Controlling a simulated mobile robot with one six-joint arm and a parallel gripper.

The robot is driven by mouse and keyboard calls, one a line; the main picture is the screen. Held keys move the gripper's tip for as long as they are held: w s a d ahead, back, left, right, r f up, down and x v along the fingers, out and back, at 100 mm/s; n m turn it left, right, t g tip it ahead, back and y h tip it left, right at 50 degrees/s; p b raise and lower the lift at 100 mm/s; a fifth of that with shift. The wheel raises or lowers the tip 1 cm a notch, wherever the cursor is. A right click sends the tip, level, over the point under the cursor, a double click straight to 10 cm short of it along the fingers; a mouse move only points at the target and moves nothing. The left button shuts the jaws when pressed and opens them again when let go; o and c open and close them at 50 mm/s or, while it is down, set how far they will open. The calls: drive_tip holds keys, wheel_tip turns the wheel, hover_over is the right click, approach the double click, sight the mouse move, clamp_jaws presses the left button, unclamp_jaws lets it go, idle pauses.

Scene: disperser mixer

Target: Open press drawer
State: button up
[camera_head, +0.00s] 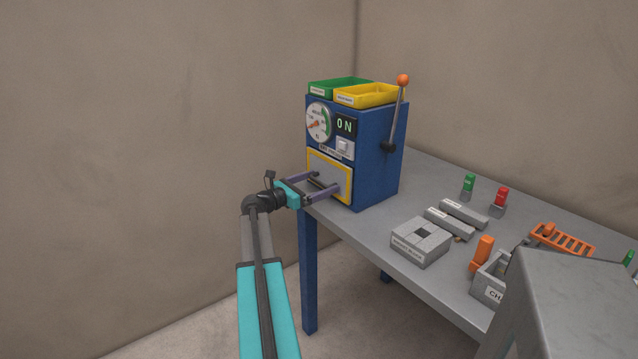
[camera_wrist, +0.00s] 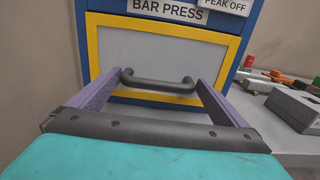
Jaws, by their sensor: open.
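The blue press (camera_head: 374,150) stands on the far left end of the grey table. Its drawer (camera_head: 343,168) has a grey front with a yellow frame and is flush with the press, so it looks shut. In the wrist view the drawer front (camera_wrist: 160,55) sits under a "BAR PRESS" label. A dark bar handle (camera_wrist: 158,82) runs across its lower part. My gripper (camera_head: 327,184) is in front of the drawer. In the wrist view the fingers of my gripper (camera_wrist: 158,84) are open, one on each side of the handle, with gaps between them and the handle ends.
Green (camera_head: 338,85) and yellow (camera_head: 366,95) trays sit on top of the press. A lever (camera_head: 396,112) with an orange knob rises on its right side. Grey blocks (camera_head: 421,240) and small coloured parts lie on the table to the right. The floor in front of the drawer is clear.

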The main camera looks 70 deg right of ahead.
drive_tip(key=shift+s+d, duration=0.1)
drive_tip(key=shift+d, duration=0.05)
drive_tip(key=shift+d, duration=0.1)
drive_tip(key=c, duration=1.2)
drive_tip(key=shift+s, duration=0.1)
drive_tip(key=shift+a, duration=0.25)
